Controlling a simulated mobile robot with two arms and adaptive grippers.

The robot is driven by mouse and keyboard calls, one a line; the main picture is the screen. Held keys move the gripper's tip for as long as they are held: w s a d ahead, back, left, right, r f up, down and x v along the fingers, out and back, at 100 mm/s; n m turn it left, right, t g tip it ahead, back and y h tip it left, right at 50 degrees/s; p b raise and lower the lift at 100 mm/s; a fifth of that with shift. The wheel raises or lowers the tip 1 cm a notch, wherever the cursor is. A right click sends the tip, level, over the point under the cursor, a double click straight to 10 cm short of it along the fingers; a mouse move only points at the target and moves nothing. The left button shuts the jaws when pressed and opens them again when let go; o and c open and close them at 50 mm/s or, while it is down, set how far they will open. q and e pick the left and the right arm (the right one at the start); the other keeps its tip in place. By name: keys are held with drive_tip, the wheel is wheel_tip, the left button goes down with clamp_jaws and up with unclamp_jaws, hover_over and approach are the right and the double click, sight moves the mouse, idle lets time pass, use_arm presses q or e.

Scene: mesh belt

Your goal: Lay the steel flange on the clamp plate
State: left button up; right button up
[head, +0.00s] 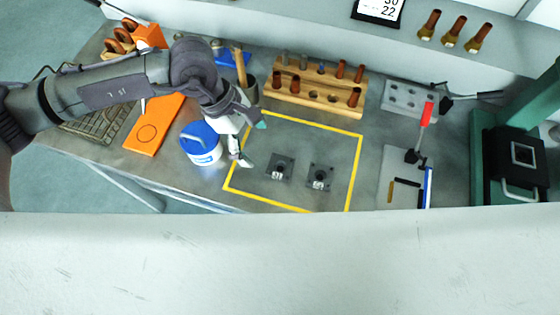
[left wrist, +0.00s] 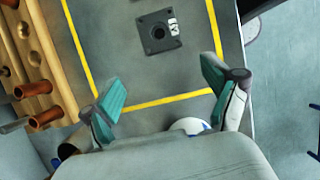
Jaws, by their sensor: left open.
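Two dark square flanges with round hubs and small white labels lie flat inside the yellow outline on the bench: a left flange (head: 280,167) and a right flange (head: 320,177). I cannot tell which one is the steel flange. The pale clamp plate (head: 391,164), with a red-handled clamp (head: 426,114), lies to the right of the outline. My left gripper (head: 252,142) is open and empty above the outline's left side, apart from the flanges. In the left wrist view, one flange (left wrist: 158,32) shows beyond the open fingers (left wrist: 165,90). My right gripper is not in view.
A blue-lidded white tub (head: 203,155) stands just left of the outline (head: 355,170), near my gripper. A wooden rack (head: 312,99) with copper-coloured parts is behind it. An orange plate (head: 155,125) lies left; a green machine (head: 490,145) stands right. Bench between flanges and clamp plate is clear.

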sight(270, 163)
use_arm(q)
drive_tip(key=shift+s+d+f, duration=0.1)
drive_tip(key=shift+d+f, duration=0.1)
drive_tip(key=shift+f, duration=0.4)
drive_tip(key=shift+s+d+f+p, duration=0.2)
drive_tip(key=shift+p, duration=0.25)
drive_tip(key=x, duration=0.1)
drive_tip(key=p+x, duration=0.2)
drive_tip(key=shift+s+d+f, duration=0.2)
drive_tip(key=shift+s+d, duration=0.05)
drive_tip(key=shift+s, duration=0.05)
drive_tip(key=shift+d+f, duration=0.15)
drive_tip(key=shift+f, duration=0.4)
drive_tip(key=shift+r, duration=0.1)
clamp_jaws()
